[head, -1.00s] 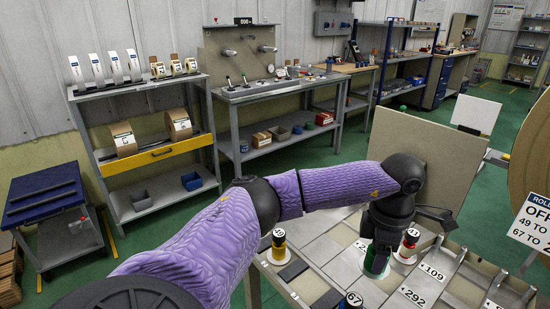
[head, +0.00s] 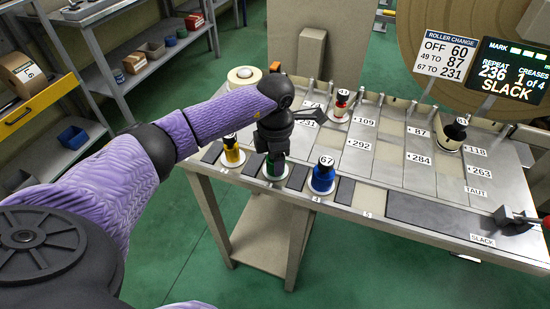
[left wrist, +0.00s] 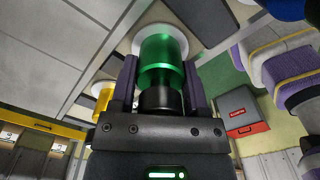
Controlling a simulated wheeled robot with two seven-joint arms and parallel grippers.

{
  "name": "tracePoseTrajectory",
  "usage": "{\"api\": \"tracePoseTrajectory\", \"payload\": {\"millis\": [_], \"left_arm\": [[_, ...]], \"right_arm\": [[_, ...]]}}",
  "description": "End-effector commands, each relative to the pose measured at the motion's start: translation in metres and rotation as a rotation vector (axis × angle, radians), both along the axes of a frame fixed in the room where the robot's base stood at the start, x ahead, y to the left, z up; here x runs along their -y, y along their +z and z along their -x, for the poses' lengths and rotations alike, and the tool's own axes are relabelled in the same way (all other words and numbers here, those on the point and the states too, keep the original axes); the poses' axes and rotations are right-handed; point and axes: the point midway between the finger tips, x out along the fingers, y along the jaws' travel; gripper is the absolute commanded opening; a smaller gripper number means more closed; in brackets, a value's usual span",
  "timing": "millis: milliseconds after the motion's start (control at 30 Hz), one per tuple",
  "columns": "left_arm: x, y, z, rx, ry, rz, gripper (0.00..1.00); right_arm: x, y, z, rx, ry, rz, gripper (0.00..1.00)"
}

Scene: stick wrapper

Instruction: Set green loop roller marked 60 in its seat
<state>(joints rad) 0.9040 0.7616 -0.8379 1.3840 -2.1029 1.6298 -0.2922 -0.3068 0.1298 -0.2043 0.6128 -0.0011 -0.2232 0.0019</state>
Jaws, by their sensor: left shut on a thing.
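The green roller (head: 275,168) is upright in the front row of the bench, between the yellow roller (head: 233,153) and the blue roller marked 67 (head: 323,178). My left gripper (head: 275,150) points down and is shut on its black neck. My right gripper is out of view.
A red-bodied roller (head: 340,106) stands behind, and a black-topped roller (head: 454,134) stands to the right. A clamp with a red handle (head: 516,220) is at the right end. A sign (head: 449,55) reads OFF 60, and a screen (head: 512,72) reads SLACK.

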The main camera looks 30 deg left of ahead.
Motion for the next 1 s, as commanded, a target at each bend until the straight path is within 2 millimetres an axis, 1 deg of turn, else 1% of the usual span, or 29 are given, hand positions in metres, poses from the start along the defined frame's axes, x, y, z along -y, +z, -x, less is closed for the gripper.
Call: {"api": "tracePoseTrajectory", "payload": {"millis": [167, 267, 300, 367, 400, 433, 467, 700, 767, 867, 1000], "left_arm": [[0.0, 0.002, 0.0, 0.002, 0.0, 0.001, 0.0], [0.0, -0.002, 0.0, 0.001, 0.0, 0.0, 0.0], [0.0, -0.002, 0.0, 0.001, 0.0, 0.0, 0.63], [0.0, -0.001, 0.0, 0.002, 0.0, 0.001, 0.76], [0.0, -0.001, 0.0, 0.002, 0.0, 0.001, 0.84], [0.0, -0.001, 0.0, 0.002, 0.0, 0.001, 0.91], [0.0, -0.001, 0.0, 0.002, 0.0, 0.001, 0.94], [0.0, 0.0, 0.0, 0.002, 0.0, 0.001, 0.94], [0.0, 0.005, -0.001, 0.003, 0.0, 0.001, 0.94], [0.0, 0.025, -0.001, 0.007, -0.001, 0.002, 0.94], [0.0, 0.067, -0.001, 0.009, -0.001, 0.0, 0.94]], "right_arm": [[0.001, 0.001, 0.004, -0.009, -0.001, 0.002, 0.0], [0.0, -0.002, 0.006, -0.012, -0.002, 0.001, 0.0], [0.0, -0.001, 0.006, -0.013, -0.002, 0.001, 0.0], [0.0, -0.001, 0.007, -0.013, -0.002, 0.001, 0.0], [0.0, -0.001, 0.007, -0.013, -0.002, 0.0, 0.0], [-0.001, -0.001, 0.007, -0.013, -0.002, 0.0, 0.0], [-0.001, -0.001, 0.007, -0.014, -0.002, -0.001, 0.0], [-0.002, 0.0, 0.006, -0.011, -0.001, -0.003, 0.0], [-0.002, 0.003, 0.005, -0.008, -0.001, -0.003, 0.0], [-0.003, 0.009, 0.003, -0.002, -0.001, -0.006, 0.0], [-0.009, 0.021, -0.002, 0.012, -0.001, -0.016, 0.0]]}}
